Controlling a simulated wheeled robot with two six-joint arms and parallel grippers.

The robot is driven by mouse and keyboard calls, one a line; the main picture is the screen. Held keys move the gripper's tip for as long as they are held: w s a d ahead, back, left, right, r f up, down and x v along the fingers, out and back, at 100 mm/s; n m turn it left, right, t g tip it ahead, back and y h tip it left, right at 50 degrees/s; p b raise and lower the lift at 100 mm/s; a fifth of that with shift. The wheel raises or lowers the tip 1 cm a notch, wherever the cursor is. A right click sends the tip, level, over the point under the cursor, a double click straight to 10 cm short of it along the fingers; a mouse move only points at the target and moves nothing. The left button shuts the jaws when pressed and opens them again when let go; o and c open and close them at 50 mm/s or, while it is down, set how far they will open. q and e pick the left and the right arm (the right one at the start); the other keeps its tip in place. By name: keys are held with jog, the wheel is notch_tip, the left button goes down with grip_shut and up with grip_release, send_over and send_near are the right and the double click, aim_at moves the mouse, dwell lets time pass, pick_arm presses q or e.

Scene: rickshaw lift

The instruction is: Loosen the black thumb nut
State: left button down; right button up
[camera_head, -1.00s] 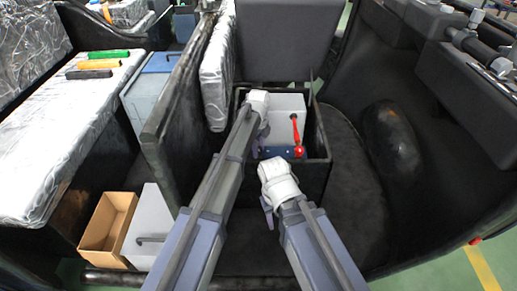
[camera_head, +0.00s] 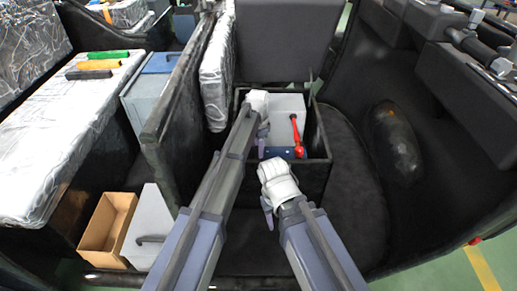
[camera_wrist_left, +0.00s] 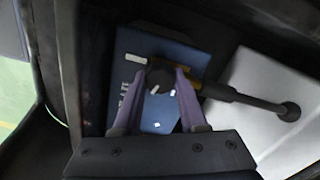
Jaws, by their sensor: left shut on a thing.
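The black thumb nut (camera_wrist_left: 159,80) shows in the left wrist view, at the upper middle, over a blue plate (camera_wrist_left: 192,62) with white lettering. My left gripper (camera_wrist_left: 160,84) is shut on the nut, with one purple finger on each side of it. In the head view my left gripper (camera_head: 262,150) reaches down into a black open box (camera_head: 318,172), and the arm hides the nut. My right gripper (camera_head: 269,216) hangs in front of the box, apart from it; its fingers are too small to read.
In the left wrist view a dark bar (camera_wrist_left: 240,97) with a round end runs right from near the nut. A dark partition (camera_head: 172,110) stands left of my left arm.

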pick_arm(q)
jog(key=n, duration=0.6)
jog(key=shift+n, duration=0.3)
jog(key=n, duration=0.5)
jog(key=shift+a, duration=0.1)
jog(key=shift+n, duration=0.4)
jog(key=shift+c, duration=2.2)
grip_release()
jog(key=shift+r, duration=0.15)
notch_tip(320, 180, up, 8)
jog(key=p, duration=0.8)
jog(key=shift+f, duration=0.2)
